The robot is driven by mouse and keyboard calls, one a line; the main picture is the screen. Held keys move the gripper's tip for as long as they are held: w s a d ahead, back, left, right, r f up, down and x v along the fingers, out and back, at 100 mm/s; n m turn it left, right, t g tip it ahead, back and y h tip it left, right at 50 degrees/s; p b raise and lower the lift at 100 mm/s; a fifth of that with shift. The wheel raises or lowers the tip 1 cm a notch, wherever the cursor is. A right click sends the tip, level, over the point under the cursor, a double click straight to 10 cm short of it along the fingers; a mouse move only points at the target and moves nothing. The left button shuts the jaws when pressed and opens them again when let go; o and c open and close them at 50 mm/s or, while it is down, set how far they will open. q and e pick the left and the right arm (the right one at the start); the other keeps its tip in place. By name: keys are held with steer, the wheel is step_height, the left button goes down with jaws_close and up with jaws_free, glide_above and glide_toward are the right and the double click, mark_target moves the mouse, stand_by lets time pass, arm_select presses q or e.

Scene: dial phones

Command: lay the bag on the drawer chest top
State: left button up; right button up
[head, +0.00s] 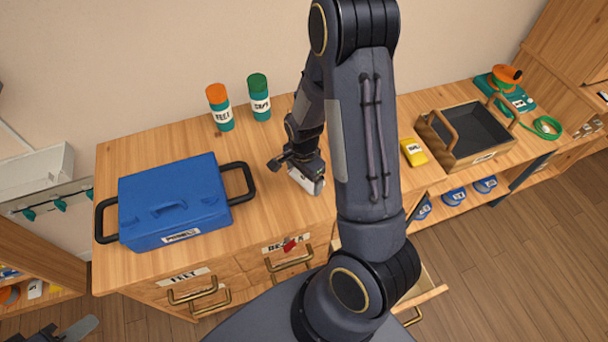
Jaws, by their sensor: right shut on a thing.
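My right gripper (302,168) reaches down over the wooden drawer chest top (262,148), to the right of the blue case. It is shut on a small pale bag (307,182) with a white label. The bag is tilted, near the front edge of the top; I cannot tell whether it touches the wood. My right arm hides part of the chest top. Part of my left gripper (72,331) shows at the bottom left corner; its jaw opening cannot be made out.
A blue case (172,196) with black handles fills the chest top's left side. Orange-lidded (219,107) and green-lidded (259,97) canisters stand behind. A yellow packet (413,151) and a dark open tray (474,133) lie right. An open drawer (426,290) juts out low right.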

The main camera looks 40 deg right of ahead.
steer(key=shift+f, duration=0.2)
steer(key=o, duration=0.8)
steer(key=shift+o, duration=0.2)
steer(key=shift+r, duration=0.1)
step_height(320, 180, up, 11)
steer(key=s+a+r+n+t+y, duration=0.3)
steer(key=s+a+r+n+t, duration=0.2)
steer(key=s+a+r+n, duration=0.5)
steer(key=s+r+n, duration=0.4)
steer(key=n, duration=0.1)
steer(key=shift+s+a+r+t+y+p, duration=0.2)
steer(key=shift+a+t+y+p, duration=0.1)
steer(key=shift+a+y+p, duration=0.1)
